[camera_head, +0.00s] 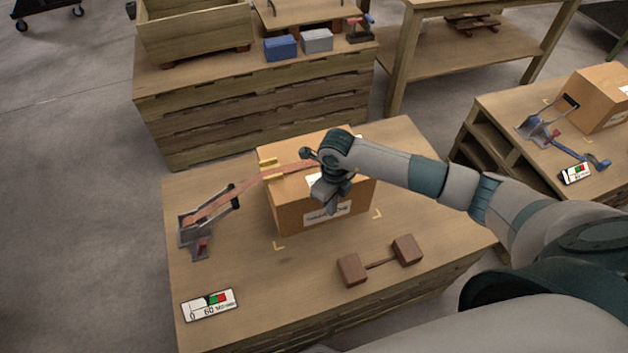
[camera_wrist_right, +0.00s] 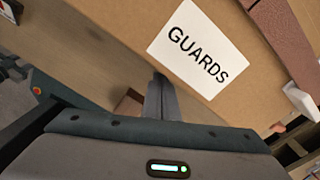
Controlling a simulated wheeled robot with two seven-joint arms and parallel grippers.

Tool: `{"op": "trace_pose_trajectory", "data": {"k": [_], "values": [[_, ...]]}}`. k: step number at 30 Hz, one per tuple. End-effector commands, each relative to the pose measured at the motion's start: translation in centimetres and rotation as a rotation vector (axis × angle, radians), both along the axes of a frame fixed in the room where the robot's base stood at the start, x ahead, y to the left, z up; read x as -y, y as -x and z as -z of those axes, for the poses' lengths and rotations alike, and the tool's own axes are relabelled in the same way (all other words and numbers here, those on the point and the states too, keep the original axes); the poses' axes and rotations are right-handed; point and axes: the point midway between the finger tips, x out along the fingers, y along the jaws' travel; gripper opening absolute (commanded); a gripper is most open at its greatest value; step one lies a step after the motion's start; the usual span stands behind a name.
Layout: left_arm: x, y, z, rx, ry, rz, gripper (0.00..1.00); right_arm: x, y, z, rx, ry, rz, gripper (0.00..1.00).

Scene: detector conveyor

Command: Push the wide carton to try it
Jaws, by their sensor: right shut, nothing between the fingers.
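A cardboard carton (camera_head: 287,217) stands upright on the wooden table in the middle of the head view. Its front label is partly hidden by my gripper. A brown strap (camera_head: 240,187) runs over its top to a grey metal tensioner (camera_head: 198,238) at its left. My right gripper (camera_head: 325,207) is shut and empty, pointing down by the carton's front face. In the right wrist view the shut fingers (camera_wrist_right: 161,100) show beside the carton (camera_wrist_right: 120,52), whose label (camera_wrist_right: 202,48) reads "GUARDS". I cannot tell whether the fingers touch it. My left gripper is out of view.
A brown bar with two blocks (camera_head: 380,262) lies in front of the carton. A gauge card (camera_head: 209,305) with red and green fields lies front left. Corner marks (camera_head: 279,246) surround the carton's foot. Another carton (camera_head: 598,97) stands on the right table.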

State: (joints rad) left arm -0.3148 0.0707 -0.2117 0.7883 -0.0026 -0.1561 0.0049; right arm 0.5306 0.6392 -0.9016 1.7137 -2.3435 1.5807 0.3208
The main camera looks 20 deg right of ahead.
Motion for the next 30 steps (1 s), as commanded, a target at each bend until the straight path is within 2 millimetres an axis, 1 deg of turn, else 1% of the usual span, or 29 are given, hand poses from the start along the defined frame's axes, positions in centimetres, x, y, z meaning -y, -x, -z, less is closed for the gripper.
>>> {"op": "trace_pose_trajectory", "data": {"k": [19,30], "values": [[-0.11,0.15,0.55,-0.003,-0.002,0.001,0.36,0.04,-0.81,0.07,0.000,0.000,0.000,0.00],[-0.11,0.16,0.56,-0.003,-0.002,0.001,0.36,0.03,-0.89,0.00,0.002,-0.001,0.000,0.00]]}}
